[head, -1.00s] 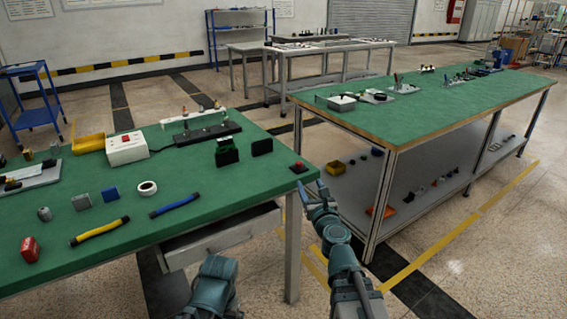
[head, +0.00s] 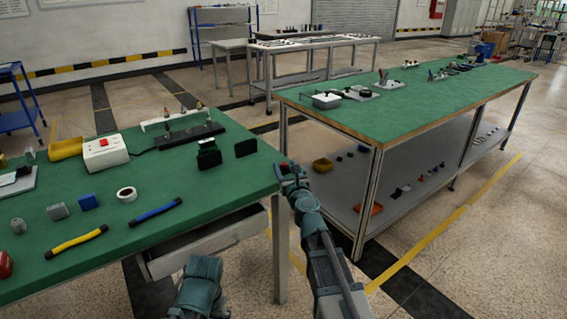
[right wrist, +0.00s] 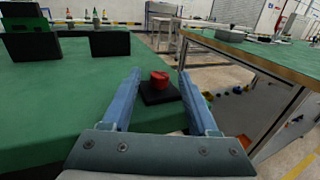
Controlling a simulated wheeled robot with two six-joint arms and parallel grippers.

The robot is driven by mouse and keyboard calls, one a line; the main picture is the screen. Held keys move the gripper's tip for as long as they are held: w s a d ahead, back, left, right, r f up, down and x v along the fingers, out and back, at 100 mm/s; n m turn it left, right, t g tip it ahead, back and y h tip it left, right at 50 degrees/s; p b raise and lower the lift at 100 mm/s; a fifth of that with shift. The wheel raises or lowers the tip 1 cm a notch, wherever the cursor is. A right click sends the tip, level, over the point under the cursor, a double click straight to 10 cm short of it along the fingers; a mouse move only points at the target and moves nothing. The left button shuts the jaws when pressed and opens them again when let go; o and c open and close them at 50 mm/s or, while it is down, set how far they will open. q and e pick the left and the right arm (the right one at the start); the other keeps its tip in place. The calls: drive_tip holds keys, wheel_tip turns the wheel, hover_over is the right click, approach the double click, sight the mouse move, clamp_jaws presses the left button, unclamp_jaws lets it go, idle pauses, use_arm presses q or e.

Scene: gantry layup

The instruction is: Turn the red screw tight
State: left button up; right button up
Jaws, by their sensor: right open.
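The red screw (right wrist: 160,79) has a round red head and stands on a small black square base (right wrist: 158,94) at the corner of the near green table. In the right wrist view it lies between the two blue fingers of my right gripper (right wrist: 159,74), toward their tips, with gaps on both sides. My right gripper (head: 288,172) is open and empty at the table corner in the head view, where it mostly hides the screw. My left gripper is not in view.
The green table (head: 232,185) also holds a white box with a red switch (head: 105,153), a yellow bin (head: 66,148), black upright plates (head: 246,148), a tape roll (head: 127,194), and yellow and blue tools. A second green table (head: 420,105) stands at right, across a gap.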

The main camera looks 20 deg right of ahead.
drive_tip(key=shift+w, duration=1.25)
clamp_jaws()
